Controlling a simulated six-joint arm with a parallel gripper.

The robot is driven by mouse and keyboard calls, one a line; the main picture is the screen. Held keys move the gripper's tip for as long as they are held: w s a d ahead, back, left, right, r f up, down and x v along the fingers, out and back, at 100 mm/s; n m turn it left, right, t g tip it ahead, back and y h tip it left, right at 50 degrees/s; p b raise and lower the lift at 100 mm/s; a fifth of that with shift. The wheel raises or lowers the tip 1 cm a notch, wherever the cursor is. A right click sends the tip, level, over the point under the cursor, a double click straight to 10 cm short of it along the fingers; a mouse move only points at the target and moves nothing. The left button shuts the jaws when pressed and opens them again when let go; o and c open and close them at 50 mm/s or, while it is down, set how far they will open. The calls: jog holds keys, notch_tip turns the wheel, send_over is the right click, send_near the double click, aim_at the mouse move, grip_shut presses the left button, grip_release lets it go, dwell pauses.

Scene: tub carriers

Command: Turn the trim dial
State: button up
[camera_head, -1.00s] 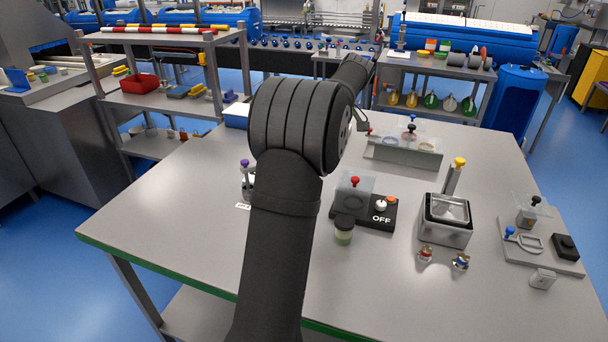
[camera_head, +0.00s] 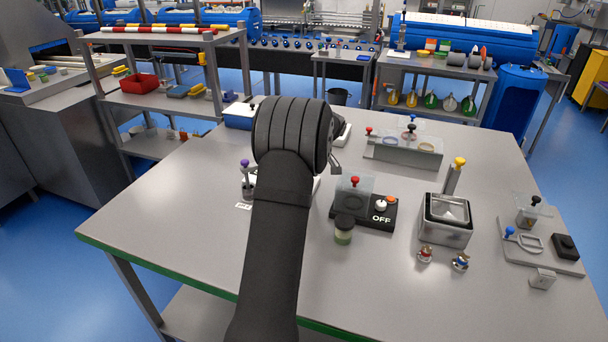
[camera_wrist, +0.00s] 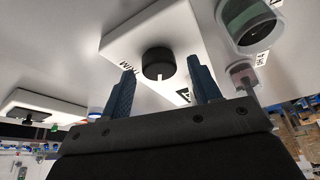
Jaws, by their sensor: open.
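The trim dial (camera_wrist: 157,63) is a round black knob with a white pointer mark. It sits on a white panel (camera_wrist: 125,45) with partly readable lettering, in the upper middle of the wrist view. My gripper (camera_wrist: 162,71) is open. Its two blue fingers stand apart, and the dial appears between their tips in the picture. The fingers seem apart from the dial; the remaining distance is hard to tell. In the head view my arm hides the dial and most of my gripper.
In the wrist view a greenish round container (camera_wrist: 248,22) stands right of the dial. In the head view a black OFF switch box (camera_head: 378,213), a small jar (camera_head: 343,230) and a metal container (camera_head: 446,222) stand right of my arm. The table's front left is clear.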

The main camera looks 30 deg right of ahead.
jog(key=shift+w+f, duration=0.15)
jog(key=shift+f, duration=0.15)
jog(key=c, duration=1)
jog(key=shift+a+m+t+h, duration=0.15)
jog(key=shift+m+h, duration=0.25)
jog(key=shift+m, duration=0.7)
jog(key=shift+m+t+h, duration=0.25)
jog(key=shift+m+h, duration=0.15)
jog(key=shift+m, duration=0.7)
jog(key=o, duration=1)
jog(key=shift+r, duration=0.15)
jog(key=a+v, duration=0.1)
jog(key=v, duration=1.6)
jog(key=shift+d, duration=0.45)
